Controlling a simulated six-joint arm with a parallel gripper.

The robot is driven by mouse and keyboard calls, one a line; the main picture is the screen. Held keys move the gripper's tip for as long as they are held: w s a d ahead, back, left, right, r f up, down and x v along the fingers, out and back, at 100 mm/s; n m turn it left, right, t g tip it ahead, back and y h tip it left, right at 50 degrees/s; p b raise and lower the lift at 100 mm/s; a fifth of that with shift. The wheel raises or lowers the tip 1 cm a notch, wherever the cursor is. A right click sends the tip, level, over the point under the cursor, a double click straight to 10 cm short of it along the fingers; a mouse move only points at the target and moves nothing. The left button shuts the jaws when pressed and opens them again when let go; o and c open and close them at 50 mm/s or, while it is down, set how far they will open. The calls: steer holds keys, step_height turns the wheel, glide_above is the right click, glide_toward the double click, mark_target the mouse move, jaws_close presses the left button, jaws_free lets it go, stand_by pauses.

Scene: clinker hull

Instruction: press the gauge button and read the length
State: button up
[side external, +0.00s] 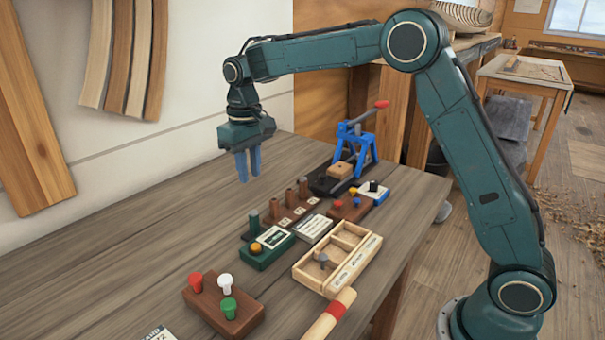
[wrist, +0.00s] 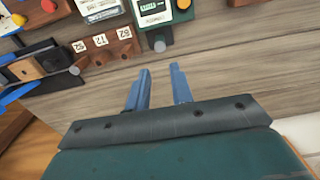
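The gauge (side external: 262,257) is a dark green box on the bench with a display, a round orange button (side external: 256,248) and a dark green post at its back corner. The gauge shows at the top of the wrist view (wrist: 172,26), with its orange button (wrist: 183,4) at the frame edge. The marks on its display (wrist: 152,4) are too small to read. My gripper (side external: 248,177) hangs above the bench on the wall side of the gauge, apart from it. In the wrist view its two blue fingers (wrist: 160,68) are apart with nothing between them.
A block with red, white and green knobs (side external: 225,305) stands nearer the camera. A wooden tray (side external: 347,275), a white card (side external: 313,228), a row of brown pegs (side external: 290,197) and a blue press (side external: 355,145) surround the gauge. The bench beside the wall is clear.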

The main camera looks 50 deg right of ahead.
jaws_close()
stand_by(1.4)
